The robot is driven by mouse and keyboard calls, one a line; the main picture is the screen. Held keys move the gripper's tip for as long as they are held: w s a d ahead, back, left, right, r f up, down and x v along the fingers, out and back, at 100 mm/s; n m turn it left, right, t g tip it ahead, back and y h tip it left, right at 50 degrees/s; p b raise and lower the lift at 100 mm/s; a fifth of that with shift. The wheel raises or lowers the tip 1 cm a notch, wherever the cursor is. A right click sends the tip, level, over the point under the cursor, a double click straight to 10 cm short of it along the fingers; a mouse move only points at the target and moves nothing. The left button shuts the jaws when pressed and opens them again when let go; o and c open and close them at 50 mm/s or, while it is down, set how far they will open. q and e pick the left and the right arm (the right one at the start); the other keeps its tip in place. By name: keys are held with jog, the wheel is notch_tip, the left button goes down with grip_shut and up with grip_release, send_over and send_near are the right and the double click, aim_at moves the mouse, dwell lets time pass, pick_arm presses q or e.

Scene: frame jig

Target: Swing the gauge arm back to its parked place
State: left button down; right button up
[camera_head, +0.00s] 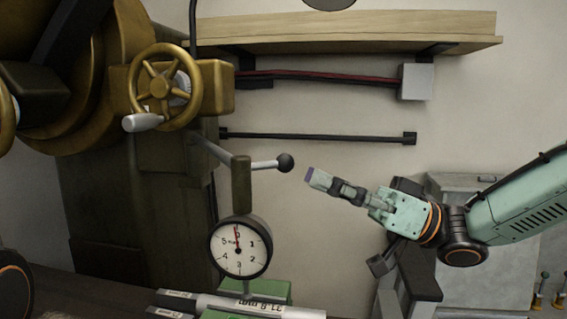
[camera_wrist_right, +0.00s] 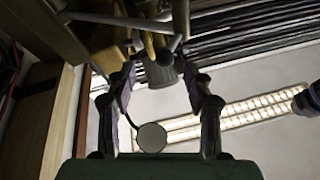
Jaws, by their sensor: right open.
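The gauge (camera_head: 240,247) has a round white dial in a dark rim and a dark olive block (camera_head: 241,185) above it. The gauge arm (camera_head: 264,164) is a light rod running right from the block to a black ball knob (camera_head: 285,162). My right gripper (camera_head: 314,178) is open and empty, a little right of and below the knob, apart from it in the head view. In the right wrist view its two fingers (camera_wrist_right: 160,78) stand apart with a dark grey rounded part between their tips; I cannot tell whether that is the knob. My left gripper is not in view.
A brass handwheel (camera_head: 163,88) with a pale handle is on the machine at upper left. A wooden shelf (camera_head: 350,28) and a dark wall bar (camera_head: 320,137) are behind. Light cylinders (camera_head: 235,305) lie below the gauge. The wall space around my right gripper looks clear.

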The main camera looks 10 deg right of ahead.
aim_at(293, 166)
jog(key=p+x, duration=0.1)
jog(key=x, duration=0.5)
jog(key=shift+s+a+r, duration=0.1)
jog(key=shift+s+a, duration=0.05)
jog(key=shift+a, duration=0.2)
jog(key=shift+s+a+r, duration=0.2)
jog(key=shift+s+r, duration=0.1)
jog(key=shift+s, duration=0.3)
jog(key=shift+s+d, duration=0.1)
jog(key=shift+d, duration=0.05)
jog(key=shift+d+f, duration=0.1)
jog(key=shift+d, duration=0.1)
jog(key=shift+w+d+f, duration=0.1)
jog(key=shift+w+f, duration=0.1)
jog(key=shift+w, duration=0.55)
jog(key=shift+c, duration=2.2)
jog(key=shift+s+r, duration=0.2)
jog(key=shift+s, duration=0.3)
jog(key=shift+c, duration=1.4)
jog(key=shift+w, duration=0.2)
grip_shut()
jog(key=shift+f, duration=0.1)
